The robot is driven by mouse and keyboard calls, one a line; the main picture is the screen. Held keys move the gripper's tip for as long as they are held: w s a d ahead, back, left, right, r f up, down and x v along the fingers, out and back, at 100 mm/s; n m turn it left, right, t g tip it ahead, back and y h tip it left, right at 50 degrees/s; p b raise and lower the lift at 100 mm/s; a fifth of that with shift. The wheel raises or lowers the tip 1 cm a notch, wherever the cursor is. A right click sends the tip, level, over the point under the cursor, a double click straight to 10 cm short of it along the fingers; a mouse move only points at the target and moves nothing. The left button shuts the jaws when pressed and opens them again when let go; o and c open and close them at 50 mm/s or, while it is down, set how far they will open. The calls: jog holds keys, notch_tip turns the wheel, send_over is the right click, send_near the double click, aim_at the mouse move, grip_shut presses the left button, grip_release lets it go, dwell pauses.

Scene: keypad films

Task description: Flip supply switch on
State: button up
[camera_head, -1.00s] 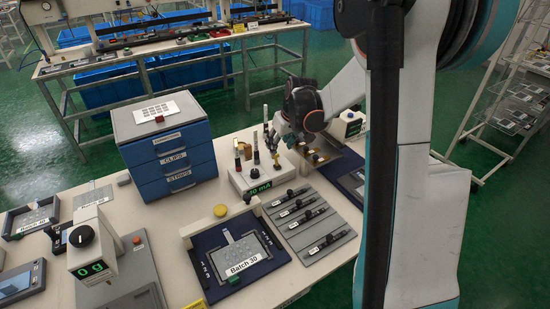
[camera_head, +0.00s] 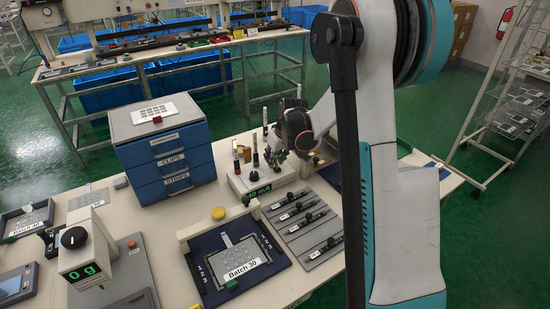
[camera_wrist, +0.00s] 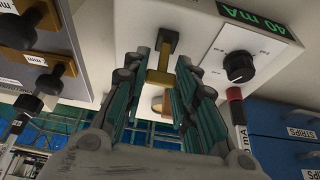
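The supply unit is a white box (camera_head: 262,186) with a green-lit mA display (camera_head: 258,191), which reads 40 mA in the wrist view (camera_wrist: 262,22). A black round knob (camera_wrist: 239,66) sits on the box beside the display. A lever with a brass shaft and a dark end (camera_wrist: 160,74), apparently the supply switch, stands on the same box. My gripper (camera_wrist: 162,82) has its teal fingers apart, one on each side of the lever in the picture. I cannot tell whether a finger touches it. In the head view my gripper (camera_head: 276,157) is low over the box's right part, hiding the lever.
Red- and black-handled probes (camera_head: 255,158) stand at the box's left. A blue drawer cabinet (camera_head: 165,160) is left of it. A grey panel with black sliders (camera_head: 305,218) lies in front. A Batch 30 tray (camera_head: 240,262) and a scale (camera_head: 85,250) stand nearer.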

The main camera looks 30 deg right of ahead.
aim_at(277, 168)
grip_shut()
jog(key=shift+w+g+p, duration=0.35)
jog(key=shift+g+p, duration=0.1)
jog(key=shift+g, duration=0.15)
jog(key=shift+w+f+g, duration=0.1)
jog(key=shift+f+g, duration=0.05)
jog(key=shift+g, duration=0.35)
jog(key=o, duration=0.8)
grip_release()
jog(key=shift+c, duration=0.2)
notch_tip(277, 168, up, 12)
jog(key=s, duration=0.2)
jog(key=shift+s, duration=0.2)
